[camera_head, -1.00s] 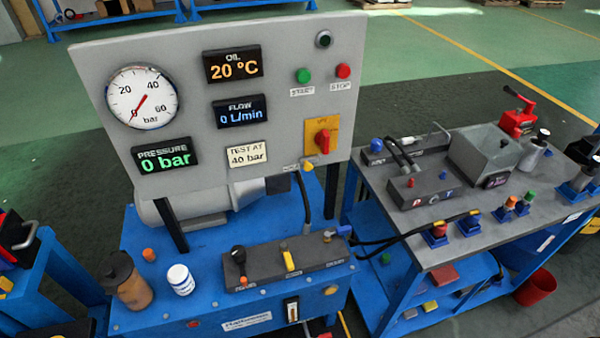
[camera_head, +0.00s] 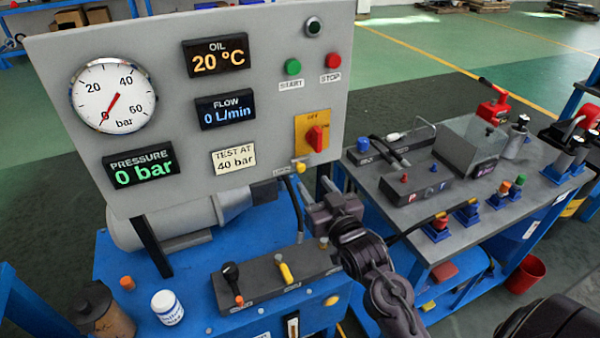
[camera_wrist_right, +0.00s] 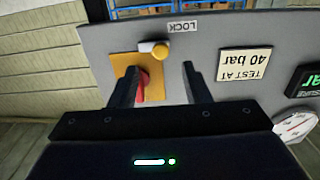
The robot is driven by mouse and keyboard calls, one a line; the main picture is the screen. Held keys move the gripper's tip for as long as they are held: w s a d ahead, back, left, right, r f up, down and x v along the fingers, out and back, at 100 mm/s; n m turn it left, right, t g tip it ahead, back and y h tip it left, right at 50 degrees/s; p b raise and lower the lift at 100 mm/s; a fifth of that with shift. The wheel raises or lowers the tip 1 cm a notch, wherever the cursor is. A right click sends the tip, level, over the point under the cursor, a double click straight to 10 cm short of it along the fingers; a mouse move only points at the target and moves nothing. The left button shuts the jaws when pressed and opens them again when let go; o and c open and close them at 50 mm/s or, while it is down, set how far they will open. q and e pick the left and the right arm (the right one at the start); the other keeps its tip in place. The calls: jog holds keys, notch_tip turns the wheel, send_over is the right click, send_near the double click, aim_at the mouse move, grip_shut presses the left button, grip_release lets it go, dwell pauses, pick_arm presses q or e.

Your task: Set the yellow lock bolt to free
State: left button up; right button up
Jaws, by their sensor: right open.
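The yellow lock bolt (camera_head: 300,168) is a small round yellow knob at the lower right edge of the grey panel (camera_head: 185,120), below the yellow switch plate. In the right wrist view the bolt (camera_wrist_right: 160,50) shows with a short pale stem beside the upside-down LOCK label (camera_wrist_right: 184,25). My right gripper (camera_head: 315,188) is open in front of the panel, just below and right of the bolt. In the wrist view the bolt appears beyond and between the fingertips (camera_wrist_right: 158,70), with no visible contact. My left gripper is not in view.
A red rotary switch (camera_head: 317,138) on its yellow plate sits just above the bolt, partly behind a finger in the wrist view. Below is a valve block (camera_head: 270,278) with levers. A grey-topped bench (camera_head: 420,210) with fittings stands at right.

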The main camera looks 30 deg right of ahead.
aim_at(302, 169)
jog(key=w+p, duration=0.1)
jog(key=w, duration=0.5)
jog(key=shift+w+d, duration=0.15)
jog(key=shift+w, duration=0.05)
grip_shut()
